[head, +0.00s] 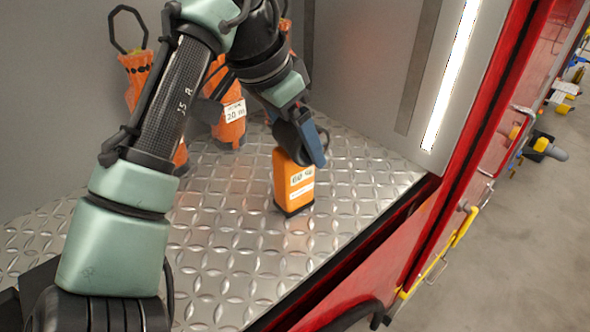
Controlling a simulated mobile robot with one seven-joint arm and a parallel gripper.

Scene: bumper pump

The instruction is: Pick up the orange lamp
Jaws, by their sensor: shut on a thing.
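The orange lamp (293,189) is a boxy orange body with a dark base and white labels, one reading like "60". It stands about upright on the metal tread-plate floor, right of centre in the head view; whether its base touches the floor I cannot tell. My gripper (307,150) comes down from above and is shut on the top of the lamp. The lamp's top and handle are partly hidden by the gripper, with a dark loop showing just behind.
The tread-plate floor (230,250) is clear in front of the lamp. Behind my arm stand orange bags, one labelled "20 m" (232,125), another with a black loop (135,75). A grey wall with a light strip (450,75) and a red compartment edge (420,205) bound the right.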

